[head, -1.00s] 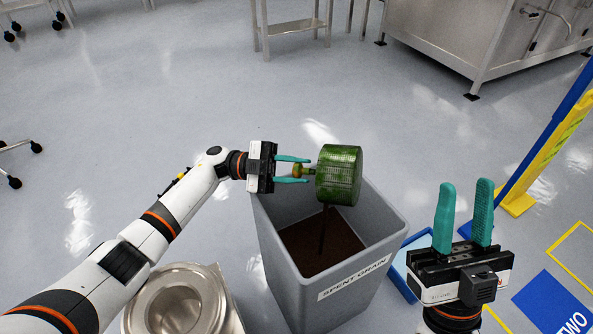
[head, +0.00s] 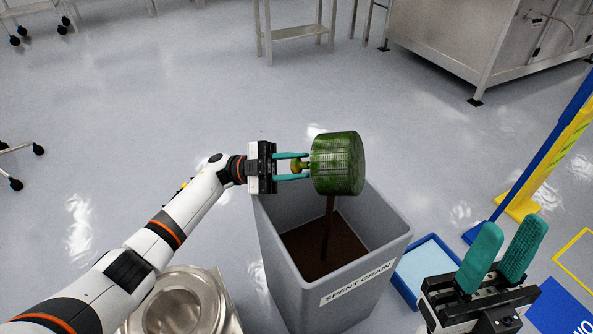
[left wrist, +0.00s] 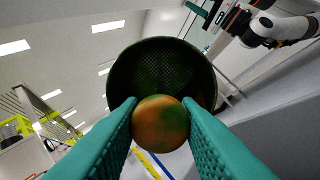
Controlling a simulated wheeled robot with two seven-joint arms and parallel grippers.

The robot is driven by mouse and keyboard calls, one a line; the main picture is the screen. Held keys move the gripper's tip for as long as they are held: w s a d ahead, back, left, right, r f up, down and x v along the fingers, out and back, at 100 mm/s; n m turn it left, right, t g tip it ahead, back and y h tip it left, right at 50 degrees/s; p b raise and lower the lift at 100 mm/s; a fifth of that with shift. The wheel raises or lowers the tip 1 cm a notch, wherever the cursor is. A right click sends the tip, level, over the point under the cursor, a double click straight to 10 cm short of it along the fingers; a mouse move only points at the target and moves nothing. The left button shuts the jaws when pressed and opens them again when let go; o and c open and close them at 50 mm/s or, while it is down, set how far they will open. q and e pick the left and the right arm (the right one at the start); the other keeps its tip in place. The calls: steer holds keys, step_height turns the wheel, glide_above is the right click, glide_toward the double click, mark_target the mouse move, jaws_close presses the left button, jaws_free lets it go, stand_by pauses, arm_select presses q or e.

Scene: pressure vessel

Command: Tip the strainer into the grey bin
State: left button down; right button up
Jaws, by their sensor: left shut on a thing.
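The strainer (head: 337,160) is a green-stained mesh cylinder held on its side above the grey bin (head: 350,290), near its back rim. My left gripper (head: 303,166) is shut on the strainer's round orange-green knob; the knob (left wrist: 160,123) sits between the teal fingers in the left wrist view, with the strainer's dark round body behind it. A thin dark brown stream (head: 328,222) falls from the strainer into the bin, onto brown grain (head: 315,250). My right gripper (head: 503,255) is open and empty, right of the bin.
A steel vessel opening (head: 178,305) lies left of the bin. A blue-edged tray (head: 430,265) stands on the floor right of it. A blue and yellow frame (head: 530,190) stands further right. The floor behind the bin is clear.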

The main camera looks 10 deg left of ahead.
arm_select(q)
steer(key=shift+a+r+h+b, duration=0.25)
steer(key=shift+r+h+b, duration=0.2)
steer(key=shift+r+h, duration=0.75)
steer(key=shift+a+r+g+h+p, duration=0.1)
steer(key=shift+r+g+h+p, duration=0.25)
steer(key=shift+r, duration=0.55)
steer(key=shift+r+g+h+p, duration=0.1)
steer(key=shift+r+h, duration=0.35)
steer(key=shift+r, duration=0.4)
